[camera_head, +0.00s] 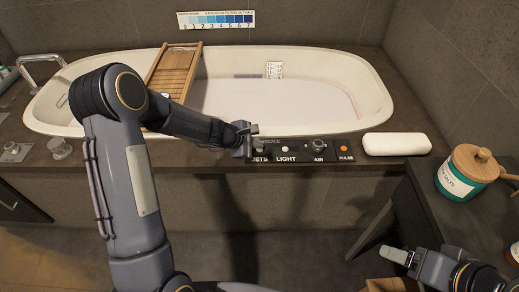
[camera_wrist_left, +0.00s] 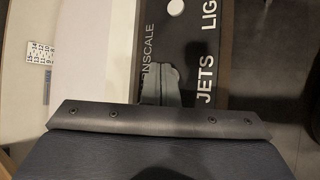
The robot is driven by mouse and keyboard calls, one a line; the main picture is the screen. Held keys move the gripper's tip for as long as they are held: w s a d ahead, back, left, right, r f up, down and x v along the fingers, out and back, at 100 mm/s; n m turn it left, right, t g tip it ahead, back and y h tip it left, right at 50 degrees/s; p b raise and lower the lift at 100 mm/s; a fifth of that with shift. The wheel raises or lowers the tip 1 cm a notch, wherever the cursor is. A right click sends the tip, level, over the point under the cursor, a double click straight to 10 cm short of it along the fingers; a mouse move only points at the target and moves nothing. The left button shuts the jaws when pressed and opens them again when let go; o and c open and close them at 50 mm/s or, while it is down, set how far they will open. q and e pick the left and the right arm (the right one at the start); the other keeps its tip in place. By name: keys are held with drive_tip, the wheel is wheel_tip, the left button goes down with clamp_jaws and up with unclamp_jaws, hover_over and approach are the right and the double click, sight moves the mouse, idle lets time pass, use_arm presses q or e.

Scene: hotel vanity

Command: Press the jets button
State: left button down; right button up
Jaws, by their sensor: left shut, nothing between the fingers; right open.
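The control panel (camera_head: 301,151) is a dark strip on the tub's front ledge, with controls labelled JETS, LIGHT, AIR and PULSE. My left gripper (camera_head: 247,136) is shut and empty at the panel's left end, over the JETS end. In the left wrist view the closed fingers (camera_wrist_left: 158,86) stand beside the JETS lettering (camera_wrist_left: 206,80) and cover the spot where the jets button would be. Whether they touch it cannot be told. My right gripper (camera_head: 399,256) is open and empty at the lower right, away from the panel.
The white bathtub (camera_head: 372,92) lies behind the panel, with a wooden caddy (camera_head: 176,70) across it. A white bar (camera_head: 397,144) sits right of the panel. A lidded jar (camera_head: 462,180) stands on the dark side table at right. A faucet (camera_head: 40,62) is at far left.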

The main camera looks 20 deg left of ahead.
sight(257, 151)
use_arm(q)
drive_tip(key=shift+f+b, duration=0.4)
drive_tip(key=shift+b, duration=0.1)
idle(0.3)
drive_tip(key=shift+r, duration=0.1)
drive_tip(key=shift+r+p, duration=0.7)
drive_tip(key=shift+r, duration=0.05)
wheel_tip(257, 151, up, 5)
drive_tip(key=p, duration=0.4)
idle(0.4)
idle(0.5)
